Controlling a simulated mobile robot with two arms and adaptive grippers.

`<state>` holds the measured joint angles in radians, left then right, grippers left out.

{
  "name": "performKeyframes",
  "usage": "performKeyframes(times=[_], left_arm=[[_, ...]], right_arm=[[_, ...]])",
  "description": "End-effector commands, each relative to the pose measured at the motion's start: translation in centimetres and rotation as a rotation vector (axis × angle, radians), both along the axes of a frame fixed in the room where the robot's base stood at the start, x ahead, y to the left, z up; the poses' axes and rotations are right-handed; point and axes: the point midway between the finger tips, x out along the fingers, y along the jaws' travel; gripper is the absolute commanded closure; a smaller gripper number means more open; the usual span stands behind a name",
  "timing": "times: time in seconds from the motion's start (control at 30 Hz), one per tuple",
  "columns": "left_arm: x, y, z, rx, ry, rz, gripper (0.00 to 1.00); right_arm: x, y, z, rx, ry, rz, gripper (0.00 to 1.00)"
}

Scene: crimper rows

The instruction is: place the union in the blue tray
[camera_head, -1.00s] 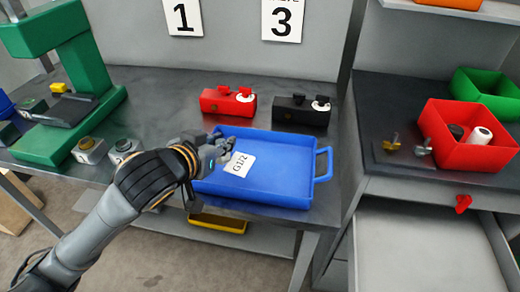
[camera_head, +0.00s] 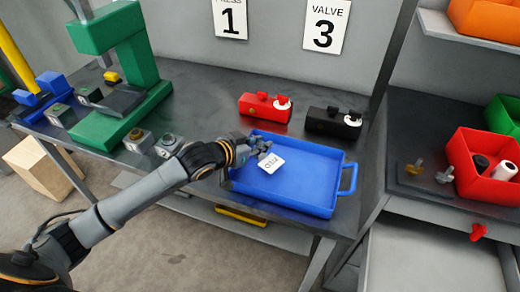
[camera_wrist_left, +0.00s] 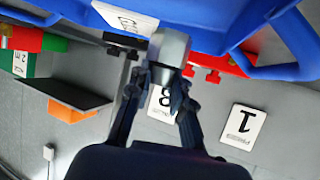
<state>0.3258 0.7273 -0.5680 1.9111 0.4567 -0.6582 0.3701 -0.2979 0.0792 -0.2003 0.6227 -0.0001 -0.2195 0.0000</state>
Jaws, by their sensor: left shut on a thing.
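The blue tray (camera_head: 318,200) stands on the dark workbench, with a white "G1/2" card (camera_head: 271,162) in its back left part. My left gripper (camera_head: 262,147) is at the tray's back left corner, just behind the card in the head view. In the left wrist view my left gripper (camera_wrist_left: 172,75) is shut on the union (camera_wrist_left: 170,48), a grey metal piece held between the fingertips. The blue tray (camera_wrist_left: 205,38) shows at the top of that view, beside the union. The gap between union and tray floor cannot be judged. My right gripper is out of view.
A red valve block (camera_head: 265,107) and a black one (camera_head: 334,122) stand behind the tray. A green press (camera_head: 145,75) stands left, with small grey button boxes (camera_head: 138,140) near it. A red bin (camera_head: 485,180) is on the right bench.

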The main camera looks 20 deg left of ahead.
Motion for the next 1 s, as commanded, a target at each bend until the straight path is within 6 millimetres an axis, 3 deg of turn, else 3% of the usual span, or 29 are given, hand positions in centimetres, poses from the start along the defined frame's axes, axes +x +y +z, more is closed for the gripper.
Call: performKeyframes(times=[0.17, 0.5, 0.87, 0.9, 1.0], left_arm=[[1.1, 0.4, -1.3, -0.001, -0.002, -0.001, 1.0], [1.7, 0.6, -4.8, -0.001, -0.001, 0.0, 1.0], [1.6, 0.6, -5.4, -0.001, -0.002, -0.001, 1.0], [1.6, 0.6, -5.4, 0.0, -0.001, 0.0, 0.73], [1.6, 0.6, -5.4, 0.0, 0.0, 0.0, 0.57]], right_arm=[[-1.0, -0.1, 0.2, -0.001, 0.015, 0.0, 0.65], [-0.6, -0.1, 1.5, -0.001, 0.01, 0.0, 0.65], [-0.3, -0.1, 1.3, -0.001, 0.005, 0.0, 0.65], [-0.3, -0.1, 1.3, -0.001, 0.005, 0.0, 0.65], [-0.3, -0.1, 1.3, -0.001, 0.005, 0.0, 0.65]])
